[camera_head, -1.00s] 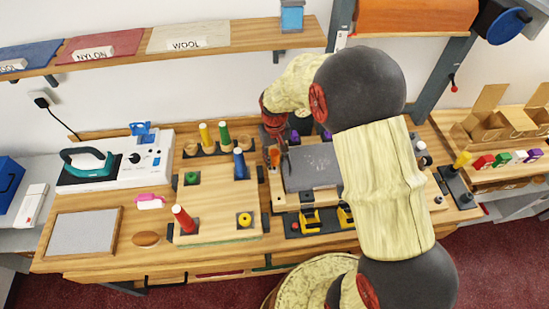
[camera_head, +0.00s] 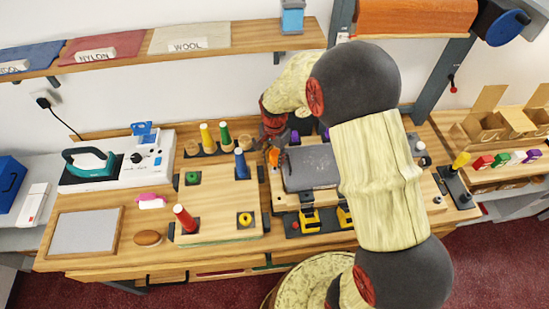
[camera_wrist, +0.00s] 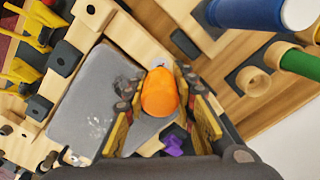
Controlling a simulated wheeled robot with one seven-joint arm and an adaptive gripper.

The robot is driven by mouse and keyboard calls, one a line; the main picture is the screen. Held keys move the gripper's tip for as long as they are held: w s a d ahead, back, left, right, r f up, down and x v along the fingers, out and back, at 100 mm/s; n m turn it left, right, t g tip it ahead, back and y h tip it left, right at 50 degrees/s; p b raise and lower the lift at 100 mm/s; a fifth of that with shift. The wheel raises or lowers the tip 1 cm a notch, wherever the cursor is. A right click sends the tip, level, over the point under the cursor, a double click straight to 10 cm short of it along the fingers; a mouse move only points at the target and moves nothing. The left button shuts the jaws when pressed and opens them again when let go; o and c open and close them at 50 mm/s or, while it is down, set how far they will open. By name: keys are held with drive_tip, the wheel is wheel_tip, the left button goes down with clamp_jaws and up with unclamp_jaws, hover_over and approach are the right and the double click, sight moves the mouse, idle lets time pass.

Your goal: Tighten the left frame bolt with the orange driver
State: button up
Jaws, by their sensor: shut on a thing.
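The orange driver (camera_head: 273,158) stands at the left end of the frame holding a grey plate (camera_head: 312,168). In the wrist view the driver's rounded orange handle (camera_wrist: 160,93) is seen nearly end-on, between the two fingers of my gripper (camera_wrist: 163,112). My gripper (camera_head: 273,138) is shut on the driver, at the plate's left edge in the head view. The driver's tip and the left frame bolt are hidden below the handle, so I cannot tell whether they touch. The grey plate (camera_wrist: 95,95) also fills much of the wrist view's left side.
A wooden board with a blue peg (camera_head: 241,165) and a red peg (camera_head: 184,218) lies left of the frame. Yellow and green handles (camera_head: 225,136) stand in a rack behind it. Yellow clamps (camera_head: 310,219) sit in front of the plate. A shelf (camera_head: 190,55) hangs above.

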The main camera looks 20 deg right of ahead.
drive_tip(key=m, duration=0.3)
drive_tip(key=o, duration=0.8)
drive_tip(key=n, duration=0.7)
drive_tip(key=shift+p, duration=0.3)
drive_tip(key=n, duration=0.3)
drive_tip(key=shift+n, duration=0.4)
drive_tip(key=n, duration=0.4)
